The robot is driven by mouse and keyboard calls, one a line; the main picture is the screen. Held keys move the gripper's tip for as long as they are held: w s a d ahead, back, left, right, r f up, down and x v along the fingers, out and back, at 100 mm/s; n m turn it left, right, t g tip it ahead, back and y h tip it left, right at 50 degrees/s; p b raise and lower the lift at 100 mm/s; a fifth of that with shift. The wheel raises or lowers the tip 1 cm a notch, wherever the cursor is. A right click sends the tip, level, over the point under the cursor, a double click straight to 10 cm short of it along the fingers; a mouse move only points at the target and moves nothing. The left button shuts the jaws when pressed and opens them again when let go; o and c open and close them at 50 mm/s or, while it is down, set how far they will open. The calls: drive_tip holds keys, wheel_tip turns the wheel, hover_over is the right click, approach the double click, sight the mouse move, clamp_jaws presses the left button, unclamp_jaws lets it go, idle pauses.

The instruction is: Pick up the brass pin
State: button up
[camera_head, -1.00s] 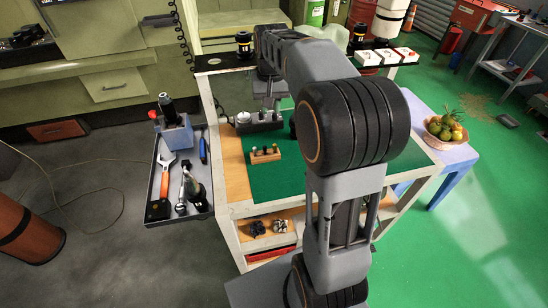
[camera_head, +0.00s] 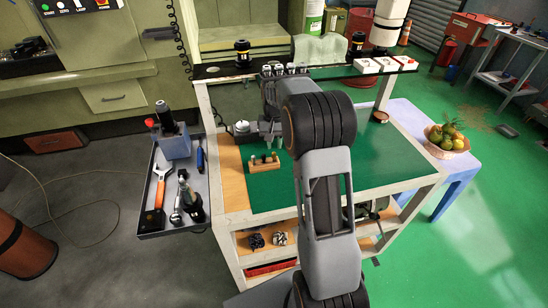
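A small wooden block (camera_head: 262,166) stands on the green mat, left of centre on the cart top. A few short pins stand upright in it. They are too small here for me to tell which one is the brass pin. My gripper (camera_head: 273,143) points down just behind and above the block, close to its right half. Two small fingertips show apart, with no pin visible between them, so it looks open. My arm's links hide part of the mat to the right of the block.
A grey-topped fixture (camera_head: 242,130) stands behind and left of the block. A black rail (camera_head: 330,73) with white boxes runs along the cart's back. A tool tray (camera_head: 148,220) hangs at the left. The mat's right side (camera_head: 395,160) is mostly clear.

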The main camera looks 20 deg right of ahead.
sight(274, 153)
drive_tip(key=shift+s+a+f+p, duration=0.1)
drive_tip(key=shift+f+p, duration=0.15)
drive_tip(key=shift+f, duration=1.1)
drive_tip(key=shift+s+a+f+p, duration=0.1)
drive_tip(key=shift+f+p, duration=0.1)
drive_tip(key=shift+f, duration=1.15)
clamp_jaws()
